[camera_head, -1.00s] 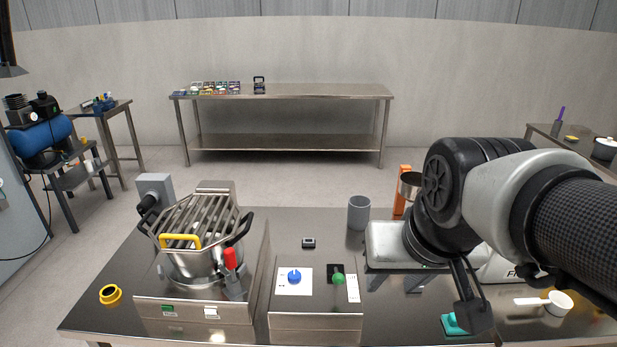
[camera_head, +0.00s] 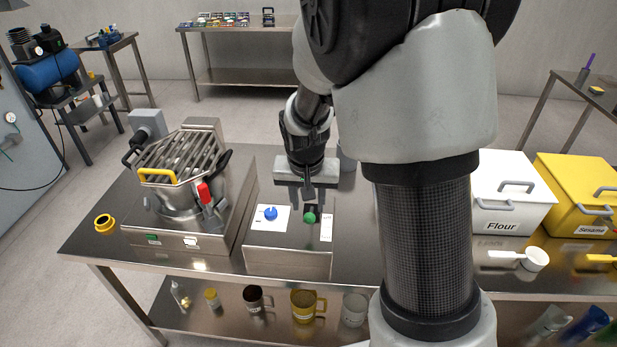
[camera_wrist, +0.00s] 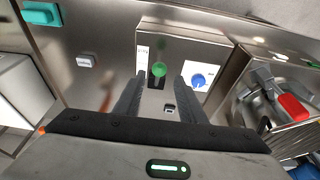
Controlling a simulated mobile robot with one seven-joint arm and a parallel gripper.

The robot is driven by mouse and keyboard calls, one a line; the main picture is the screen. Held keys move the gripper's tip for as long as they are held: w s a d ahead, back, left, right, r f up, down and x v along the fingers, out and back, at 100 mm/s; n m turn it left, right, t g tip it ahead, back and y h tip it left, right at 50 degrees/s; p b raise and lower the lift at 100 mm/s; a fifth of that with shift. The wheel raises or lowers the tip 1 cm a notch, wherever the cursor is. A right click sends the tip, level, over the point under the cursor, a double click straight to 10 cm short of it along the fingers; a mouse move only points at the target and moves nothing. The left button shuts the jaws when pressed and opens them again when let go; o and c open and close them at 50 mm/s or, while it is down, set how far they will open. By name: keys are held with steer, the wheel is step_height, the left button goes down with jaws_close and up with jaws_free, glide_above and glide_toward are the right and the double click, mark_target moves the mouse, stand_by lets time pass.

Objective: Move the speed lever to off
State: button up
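A low metal control box (camera_head: 287,262) sits on the table. On its top is a green-knobbed lever (camera_head: 310,218) in a dark slot beside a white label strip (camera_head: 326,228). A blue knob (camera_head: 271,213) stands on a white plate to its left. The labels are too small to read, so I cannot tell for sure which control is the speed lever. My gripper (camera_head: 303,194) is just above and behind the green knob, pointing down. In the wrist view my gripper (camera_wrist: 158,88) is open and empty, and the green knob (camera_wrist: 159,69) shows between its fingertips, apparently not touched.
Left of the box stands a mixer with a grilled bowl (camera_head: 180,200) and a red-handled lever (camera_head: 205,195). A yellow ring (camera_head: 104,223) lies at the table's left. A grey cup (camera_head: 347,158) stands behind my gripper. A flour bin (camera_head: 512,205) is at the right.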

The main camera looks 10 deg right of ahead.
mark_target(309, 218)
steer(key=shift+b+x, duration=2.45)
steer(key=shift+x, duration=1.4)
steer(key=c, duration=0.9)
steer(key=shift+o, duration=0.3)
steer(key=w+r+p, duration=0.2)
steer(key=r, duration=0.1)
steer(key=shift+w+d+r, duration=0.2)
steer(key=shift+w+d, duration=0.05)
steer(key=shift+d, duration=0.1)
steer(key=w, duration=0.1)
steer(key=w+d+r+p, duration=0.1)
steer(key=shift+w+r, duration=0.3)
steer(key=shift+w, duration=0.05)
steer(key=w, duration=0.2)
steer(key=w+d, duration=0.1)
steer(key=shift+w+r, duration=0.3)
steer(key=shift+r, duration=0.1)
steer(key=o, duration=0.8)
steer(key=shift+s+f, duration=0.1)
steer(key=shift+s, duration=0.05)
